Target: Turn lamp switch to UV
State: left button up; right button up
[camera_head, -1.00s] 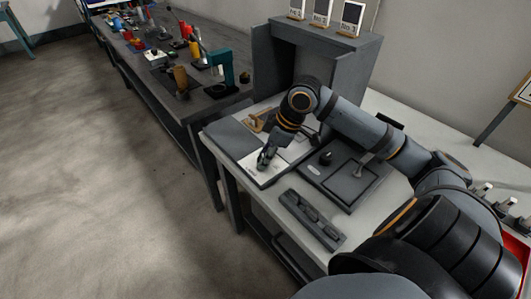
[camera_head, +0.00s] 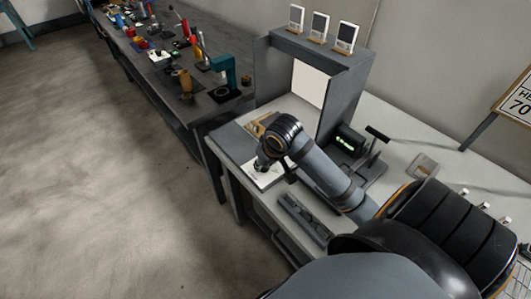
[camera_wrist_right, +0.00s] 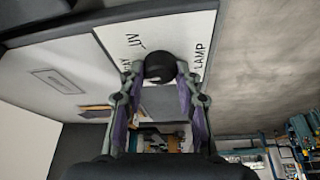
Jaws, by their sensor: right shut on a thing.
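The lamp switch is a round black knob (camera_wrist_right: 159,66) on a white panel (camera_wrist_right: 108,38), seen in the right wrist view. "UV" and a partly hidden word ending in "AY" are printed left of it; "LAMP" is right of it. My right gripper (camera_wrist_right: 160,78) is shut on the knob, a finger on each side. I cannot tell which way the knob points. In the head view, my right gripper (camera_head: 262,163) is low over the white panel (camera_head: 268,180), and the knob is hidden. My left gripper is not in view.
A grey booth (camera_head: 345,66) with a bright white inner face (camera_head: 308,84) stands behind, three framed cards on top. A black box with a green display (camera_head: 346,141) is right of my arm. A grey slotted holder (camera_head: 303,218) lies in front.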

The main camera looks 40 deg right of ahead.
jog(key=m+h+p, duration=0.1)
jog(key=m+p, duration=0.2)
jog(key=p, duration=0.1)
jog(key=m+g+h+p, duration=0.1)
jog(key=m+p, duration=0.2)
jog(key=p, duration=0.1)
jog(key=m+h+p, duration=0.1)
jog(key=m+p, duration=0.2)
jog(key=p, duration=0.1)
jog(key=shift+w+a+r+g, duration=0.15)
jog(key=shift+a+r+g, duration=0.1)
jog(key=shift+r+g, duration=0.1)
jog(key=shift+f+m+g+p, duration=0.15)
jog(key=shift+m+g+p, duration=0.2)
jog(key=shift+m+p, duration=0.7)
jog(key=shift+w+f+m+h+p, duration=0.1)
jog(key=shift+m+h+p, duration=0.45)
jog(key=shift+m, duration=0.3)
jog(key=shift+g, duration=0.3)
jog(key=o, duration=1.1)
jog(key=shift+f, duration=0.1)
jog(key=shift+o, duration=0.2)
